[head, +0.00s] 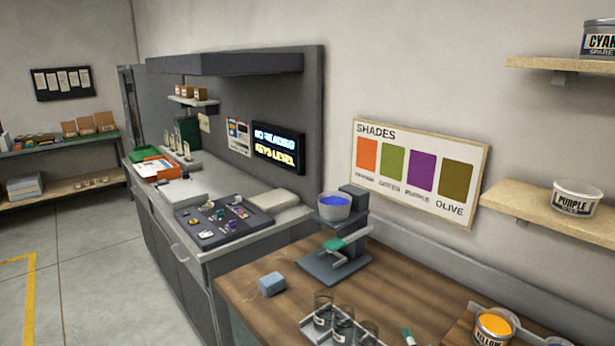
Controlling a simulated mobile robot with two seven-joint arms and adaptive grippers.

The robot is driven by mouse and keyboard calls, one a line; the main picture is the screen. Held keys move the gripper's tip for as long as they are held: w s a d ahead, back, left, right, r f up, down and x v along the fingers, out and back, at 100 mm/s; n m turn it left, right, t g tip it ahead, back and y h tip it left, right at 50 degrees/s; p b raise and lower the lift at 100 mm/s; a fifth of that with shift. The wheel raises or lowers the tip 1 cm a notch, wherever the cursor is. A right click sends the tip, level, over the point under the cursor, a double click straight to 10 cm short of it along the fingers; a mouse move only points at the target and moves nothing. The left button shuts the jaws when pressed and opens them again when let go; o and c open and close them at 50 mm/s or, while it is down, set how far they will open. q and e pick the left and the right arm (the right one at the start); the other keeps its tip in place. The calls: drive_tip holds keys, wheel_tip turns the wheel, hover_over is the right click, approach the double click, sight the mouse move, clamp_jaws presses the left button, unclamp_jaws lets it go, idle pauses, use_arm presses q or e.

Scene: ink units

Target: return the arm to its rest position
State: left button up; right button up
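Neither of my arms shows in the head view, and neither gripper is in view. Their positions and whether they hold anything cannot be seen. The view looks over a wooden bench (250,293) at the lower right and a grey counter (205,250) along the wall. A grey stand (322,268) on the bench carries a bowl of blue ink (334,206) and has a green-handled part (335,244).
A dark tray (222,222) with small items lies on the counter. Shelves (545,214) project at the right. The floor (85,270) at left is clear.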

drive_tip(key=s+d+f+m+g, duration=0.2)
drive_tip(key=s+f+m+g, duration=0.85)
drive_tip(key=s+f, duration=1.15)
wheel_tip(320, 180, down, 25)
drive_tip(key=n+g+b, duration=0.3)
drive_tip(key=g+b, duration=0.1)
drive_tip(key=b, duration=0.1)
use_arm(q)
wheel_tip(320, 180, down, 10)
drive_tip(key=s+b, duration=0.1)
drive_tip(key=b, duration=0.4)
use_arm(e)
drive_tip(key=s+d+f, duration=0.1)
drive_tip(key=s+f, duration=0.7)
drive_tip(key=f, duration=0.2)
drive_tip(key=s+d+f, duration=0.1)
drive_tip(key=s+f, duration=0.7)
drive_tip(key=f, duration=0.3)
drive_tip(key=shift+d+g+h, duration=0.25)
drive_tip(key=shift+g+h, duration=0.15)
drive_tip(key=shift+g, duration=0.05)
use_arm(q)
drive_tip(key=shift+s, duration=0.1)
